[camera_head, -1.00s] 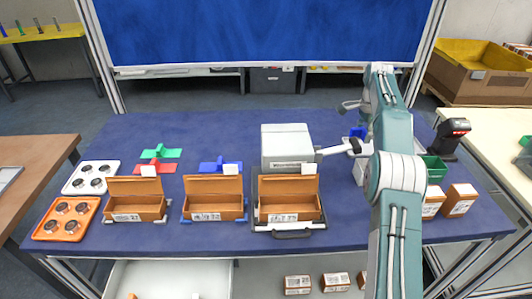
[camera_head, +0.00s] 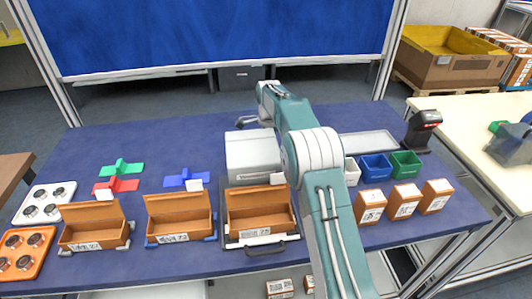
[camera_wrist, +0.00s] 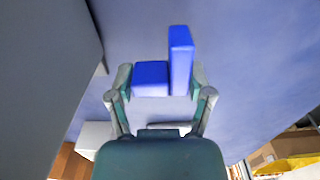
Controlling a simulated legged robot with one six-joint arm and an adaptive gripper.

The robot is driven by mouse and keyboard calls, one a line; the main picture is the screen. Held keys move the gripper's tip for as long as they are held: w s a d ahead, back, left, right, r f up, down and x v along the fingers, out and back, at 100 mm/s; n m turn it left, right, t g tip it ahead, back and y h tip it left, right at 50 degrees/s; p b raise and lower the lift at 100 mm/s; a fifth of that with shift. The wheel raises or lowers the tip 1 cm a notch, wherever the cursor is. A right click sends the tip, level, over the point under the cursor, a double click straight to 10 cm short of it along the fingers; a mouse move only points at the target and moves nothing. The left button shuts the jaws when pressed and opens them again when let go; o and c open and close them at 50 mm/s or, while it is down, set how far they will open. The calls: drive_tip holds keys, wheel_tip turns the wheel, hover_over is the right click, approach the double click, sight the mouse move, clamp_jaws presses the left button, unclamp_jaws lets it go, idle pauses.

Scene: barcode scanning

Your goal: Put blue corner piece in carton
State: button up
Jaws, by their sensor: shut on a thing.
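The blue corner piece (camera_wrist: 181,62), an L-shaped block, is between my gripper's two fingers in the wrist view. My gripper (camera_wrist: 160,82) is shut on it, one finger at each side. In the head view my gripper and the piece are hidden behind my own arm, near the white box-shaped machine. Three open brown cartons stand in a row near the table's front: a left one (camera_head: 93,233), a middle one (camera_head: 180,224) and a right one (camera_head: 259,217). Each has its lid raised at the back and a white label in front. The visible insides look empty.
The white machine (camera_head: 252,158) stands behind the right carton. White (camera_head: 351,171), blue (camera_head: 377,174) and green (camera_head: 405,170) bins, several closed cartons (camera_head: 403,202) and a black scanner (camera_head: 421,132) are at right. Coloured cross-shaped pieces (camera_head: 122,167) lie at back left.

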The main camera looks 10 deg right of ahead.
wheel_tip(320, 180, down, 3)
drive_tip(key=shift+d, duration=0.1)
drive_tip(key=shift+f, duration=0.15)
drive_tip(key=o, duration=0.8)
drive_tip(key=shift+f, duration=0.1)
